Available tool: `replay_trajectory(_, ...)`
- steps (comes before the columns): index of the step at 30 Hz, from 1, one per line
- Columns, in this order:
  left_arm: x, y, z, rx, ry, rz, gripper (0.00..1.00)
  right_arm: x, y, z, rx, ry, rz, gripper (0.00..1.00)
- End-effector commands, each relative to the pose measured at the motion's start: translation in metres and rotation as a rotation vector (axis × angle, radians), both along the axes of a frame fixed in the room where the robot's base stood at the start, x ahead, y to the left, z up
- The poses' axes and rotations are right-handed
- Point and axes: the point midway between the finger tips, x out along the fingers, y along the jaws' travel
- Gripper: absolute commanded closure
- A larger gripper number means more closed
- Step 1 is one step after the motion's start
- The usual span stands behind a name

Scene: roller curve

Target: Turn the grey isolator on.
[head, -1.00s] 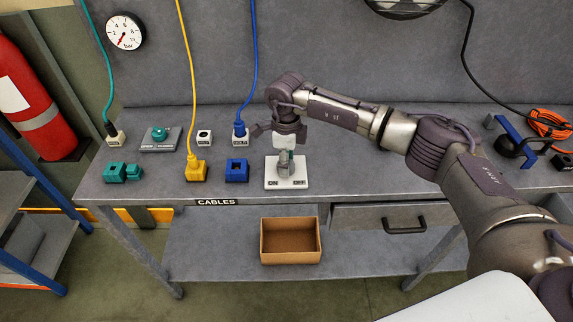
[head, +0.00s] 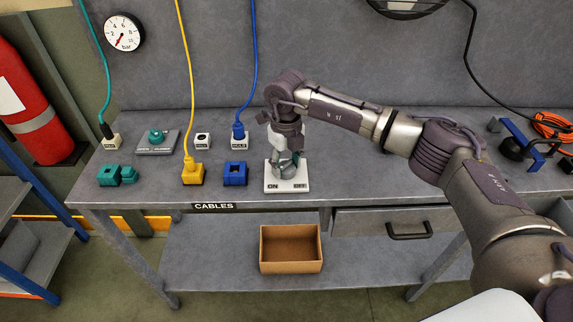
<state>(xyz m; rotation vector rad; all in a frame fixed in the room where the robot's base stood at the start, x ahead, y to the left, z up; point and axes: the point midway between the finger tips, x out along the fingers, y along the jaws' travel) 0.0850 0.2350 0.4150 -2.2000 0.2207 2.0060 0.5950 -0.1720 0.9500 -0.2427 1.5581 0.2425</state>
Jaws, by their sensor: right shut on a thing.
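The grey isolator is a white base plate (head: 301,186) marked ON at its left and OFF at its right, with a grey handle (head: 284,171) on top. It sits on the bench right of the blue socket block. My right gripper (head: 287,160) points down from above and is shut on the grey handle. The gripper's fingers hide much of the handle, so I cannot tell clearly which label it points to. My left gripper is not in view.
A teal switch on a grey plate (head: 157,142), a yellow plug (head: 193,173) and a blue socket block (head: 235,174) stand left of the isolator. A cardboard box (head: 291,268) is on the lower shelf. The bench right of the isolator is bare beneath my right arm.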

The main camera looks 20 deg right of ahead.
Motion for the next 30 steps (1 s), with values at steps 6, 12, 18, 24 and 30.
replay_trajectory(6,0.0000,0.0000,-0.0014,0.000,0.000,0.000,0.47,0.0014,-0.0004,0.0020,0.001,-0.005,-0.040,0.84)
replay_trajectory(12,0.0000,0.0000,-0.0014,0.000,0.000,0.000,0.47,0.0015,-0.0004,0.0024,0.001,-0.005,-0.047,0.84)
replay_trajectory(18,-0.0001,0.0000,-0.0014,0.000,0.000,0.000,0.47,0.0017,-0.0004,0.0025,0.002,-0.006,-0.047,0.84)
replay_trajectory(24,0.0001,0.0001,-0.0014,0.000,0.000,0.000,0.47,0.0012,-0.0004,0.0018,0.001,-0.004,-0.046,0.25)
replay_trajectory(30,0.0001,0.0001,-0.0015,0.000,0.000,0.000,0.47,0.0007,-0.0001,0.0010,0.001,-0.002,-0.044,0.25)
